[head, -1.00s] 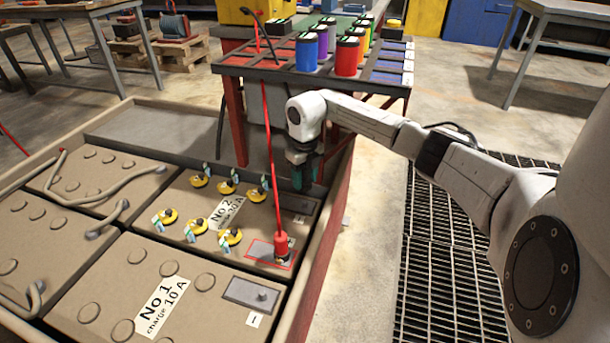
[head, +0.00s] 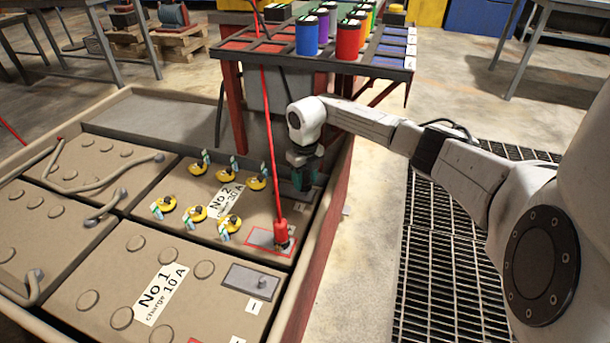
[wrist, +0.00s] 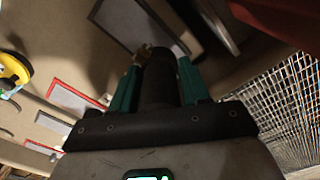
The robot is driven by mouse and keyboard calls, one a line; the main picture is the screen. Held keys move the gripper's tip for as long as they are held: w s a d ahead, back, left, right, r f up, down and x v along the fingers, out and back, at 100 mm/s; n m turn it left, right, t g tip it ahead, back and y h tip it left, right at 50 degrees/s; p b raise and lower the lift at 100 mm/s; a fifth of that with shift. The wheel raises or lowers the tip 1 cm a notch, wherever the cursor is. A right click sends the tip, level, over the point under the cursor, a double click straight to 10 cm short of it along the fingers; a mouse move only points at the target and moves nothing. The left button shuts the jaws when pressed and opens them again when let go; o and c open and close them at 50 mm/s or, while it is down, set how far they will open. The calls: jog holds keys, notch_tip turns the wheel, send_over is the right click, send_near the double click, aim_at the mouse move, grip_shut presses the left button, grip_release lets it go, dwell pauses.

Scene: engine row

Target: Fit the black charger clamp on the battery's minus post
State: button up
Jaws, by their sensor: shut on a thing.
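My gripper (head: 306,176) has teal fingers and is shut on the black charger clamp (wrist: 158,78), which shows between the fingers in the wrist view. In the head view the clamp is hard to tell from the dark gripper. The gripper hangs over the right end of battery No 2 (head: 150,190), at the grey minus pad (head: 291,191). The pad also shows beyond the clamp in the wrist view (wrist: 125,20). The minus post is hidden by gripper and clamp, so I cannot tell whether they touch. The red clamp (head: 281,232) sits on the plus pad in its red outline.
Yellow caps (head: 197,214) stand on battery No 2. Battery No 1 (head: 190,255) lies in front. A red cable (head: 268,140) rises to the rack (head: 385,65) of coloured cans behind. A floor grate (head: 440,230) lies right.

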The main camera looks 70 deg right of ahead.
jog(key=shift+f, duration=1.1)
jog(key=o, duration=1.4)
jog(key=shift+f, duration=0.1)
jog(key=shift+c, duration=0.2)
notch_tip(320, 180, up, 8)
jog(key=p, duration=0.3)
jog(key=shift+f, duration=0.2)
